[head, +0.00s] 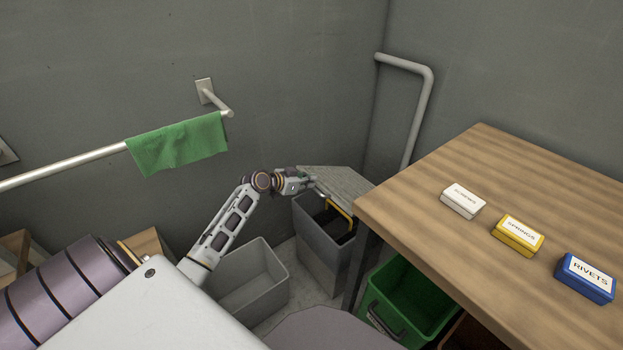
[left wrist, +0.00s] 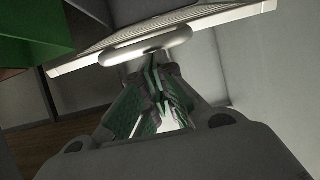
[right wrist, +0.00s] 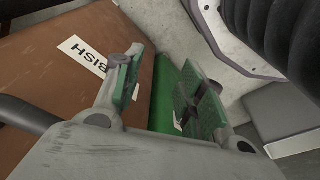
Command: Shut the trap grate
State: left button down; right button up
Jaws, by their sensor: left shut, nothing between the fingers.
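The trap grate (head: 338,181) is a grey ribbed lid on a grey box (head: 318,240) in the back corner. It is tilted up, and the dark inside of the box shows below it. A yellow handle (head: 340,208) shows in the opening. My left gripper (head: 312,186) is shut and empty at the grate's left edge. In the left wrist view its fingertips (left wrist: 158,62) are close to a pale rounded bar (left wrist: 146,45) at the grate's edge; contact is unclear. My right gripper (right wrist: 155,82) is open and empty, seen only in the right wrist view.
A wooden table (head: 440,200) at the right carries white, yellow and blue boxes. A green bin (head: 410,300) stands below it. An empty grey bin (head: 245,280) stands left of the grate's box. A green towel (head: 178,145) hangs on a wall rail. A brown box (right wrist: 60,60) is near my right gripper.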

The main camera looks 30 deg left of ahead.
pick_arm(q)
jog(key=shift+s+a+f+b, duration=0.15)
jog(key=shift+s+f+b, duration=0.25)
jog(key=shift+f, duration=0.4)
jog(key=shift+s+a+f+b, duration=0.1)
jog(key=shift+s+f+b, duration=0.3)
jog(key=shift+f, duration=0.35)
jog(key=shift+s+a+f+b, duration=0.15)
jog(key=shift+s+f+b, duration=0.25)
jog(key=shift+f, duration=0.4)
pick_arm(e)
notch_tip(320, 180, up, 6)
jog(key=a, duration=0.1)
jog(key=shift+s+a, duration=0.15)
jog(key=shift+a, duration=0.1)
pick_arm(q)
jog(key=shift+r, duration=0.15)
jog(key=f+p+v, duration=0.1)
jog(key=p+v, duration=0.2)
jog(key=v, duration=0.6)
jog(key=shift+s+a+f, duration=0.2)
jog(key=shift+s+f, duration=0.15)
jog(key=shift+s, duration=0.1)
pick_arm(e)
notch_tip(320, 180, down, 9)
jog(key=s, duration=0.2)
jog(key=shift+d+r, duration=0.2)
